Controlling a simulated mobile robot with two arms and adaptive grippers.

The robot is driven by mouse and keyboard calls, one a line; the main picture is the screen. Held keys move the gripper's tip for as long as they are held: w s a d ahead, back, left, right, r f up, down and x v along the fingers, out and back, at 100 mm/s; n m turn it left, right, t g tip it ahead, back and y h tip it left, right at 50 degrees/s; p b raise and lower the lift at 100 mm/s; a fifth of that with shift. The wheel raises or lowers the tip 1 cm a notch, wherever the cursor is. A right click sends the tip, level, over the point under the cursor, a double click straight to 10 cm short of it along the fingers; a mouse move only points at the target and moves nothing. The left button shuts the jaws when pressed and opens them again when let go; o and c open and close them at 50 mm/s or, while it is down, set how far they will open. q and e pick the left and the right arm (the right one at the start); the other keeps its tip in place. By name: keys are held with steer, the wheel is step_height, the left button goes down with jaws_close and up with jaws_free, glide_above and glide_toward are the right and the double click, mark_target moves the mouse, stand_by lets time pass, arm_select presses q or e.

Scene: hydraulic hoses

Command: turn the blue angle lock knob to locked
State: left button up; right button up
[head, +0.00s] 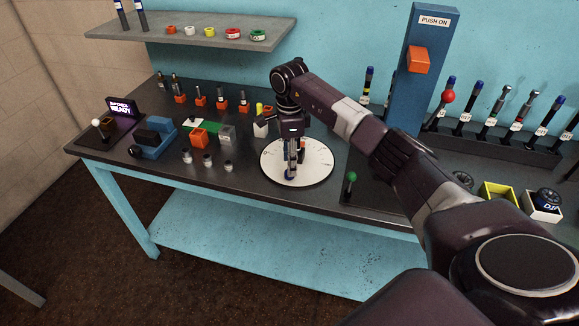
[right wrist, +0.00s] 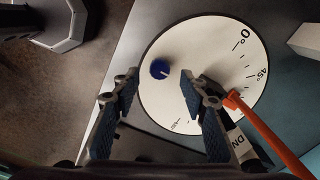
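The blue angle lock knob (right wrist: 159,69) is a small round knob with a light line on it. It sits near the edge of a white round dial (right wrist: 215,40) with angle marks. My right gripper (right wrist: 158,88) is open, its two fingers pointing down toward the dial, with the knob between and just beyond the fingertips. No contact with the knob shows. In the head view the right gripper (head: 292,170) is low over the front of the dial (head: 318,172), and the knob (head: 289,176) is partly hidden at its tips. My left gripper is not in view.
An orange bar with a dark labelled part (right wrist: 250,120) lies over the dial, close to the right finger. A green-topped lever (head: 351,177) stands right of the dial. Small fittings (head: 207,159) stand to its left. A blue column (head: 418,75) rises behind.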

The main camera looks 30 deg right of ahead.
steer(key=shift+f+p, duration=0.3)
steer(key=shift+f, duration=1.45)
jaws_close()
